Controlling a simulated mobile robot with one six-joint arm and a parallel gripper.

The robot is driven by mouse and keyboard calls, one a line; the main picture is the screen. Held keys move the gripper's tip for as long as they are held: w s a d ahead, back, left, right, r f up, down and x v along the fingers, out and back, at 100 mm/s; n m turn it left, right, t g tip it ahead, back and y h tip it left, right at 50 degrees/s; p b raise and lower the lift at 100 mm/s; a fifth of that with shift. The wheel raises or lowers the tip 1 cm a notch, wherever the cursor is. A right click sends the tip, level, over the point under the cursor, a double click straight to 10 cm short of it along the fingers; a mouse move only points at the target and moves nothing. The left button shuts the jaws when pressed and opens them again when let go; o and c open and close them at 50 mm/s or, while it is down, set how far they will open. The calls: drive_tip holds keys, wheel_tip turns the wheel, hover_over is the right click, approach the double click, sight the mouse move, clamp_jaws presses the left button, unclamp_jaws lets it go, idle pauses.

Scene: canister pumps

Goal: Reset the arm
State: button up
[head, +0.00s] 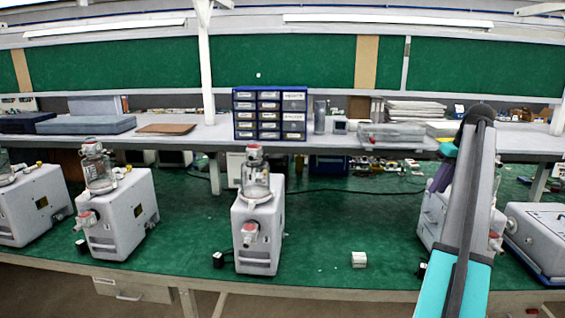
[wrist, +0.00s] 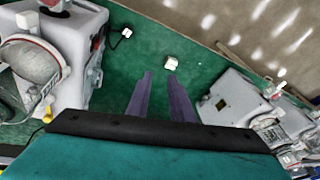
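My gripper (wrist: 158,78) shows in the wrist view with its two purple-grey fingers apart and nothing between them. It hangs above the green bench top, between a pump on the left (wrist: 75,50) and a pump on the right (wrist: 240,100), touching neither as far as I can see. In the head view my teal and grey arm rises at the right, and a purple finger (head: 441,178) shows beside its upper end. The arm partly hides a white pump (head: 432,215) behind it.
White canister pumps stand along the green bench, at the middle (head: 257,225), left (head: 122,215) and far left (head: 32,205). A white box-shaped unit (head: 540,235) is at the far right. A small white block (head: 358,259) lies near the front edge. Drawers (head: 270,113) stand on the shelf.

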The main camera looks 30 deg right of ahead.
drive_tip(key=w+a+f+n+g+y, duration=0.1)
drive_tip(key=w+a+f, duration=0.7)
drive_tip(key=f, duration=0.4)
drive_tip(key=w+a+f+n+g+y, duration=0.2)
drive_tip(key=w+a+f, duration=0.5)
drive_tip(key=a+f, duration=0.5)
drive_tip(key=w+a+f+n+g+b, duration=0.1)
drive_tip(key=a+f+n+g, duration=0.15)
drive_tip(key=a+f, duration=2)
drive_tip(key=s+a+f+g, duration=0.2)
drive_tip(key=s+a+f, duration=0.5)
drive_tip(key=a+f, duration=0.3)
drive_tip(key=s+a+f+g, duration=0.2)
drive_tip(key=s+a+f, duration=0.5)
drive_tip(key=a+f, duration=0.3)
drive_tip(key=s+a+f+m+h, duration=0.1)
drive_tip(key=s+a+f+h, duration=0.1)
drive_tip(key=s, duration=0.9)
drive_tip(key=s+a+f+m+h+b, duration=0.1)
drive_tip(key=s+a+f, duration=0.3)
drive_tip(key=s, duration=0.6)
drive_tip(key=shift+s+a+f+h, duration=0.3)
drive_tip(key=shift+s+f+h, duration=0.1)
drive_tip(key=shift+f, duration=0.1)
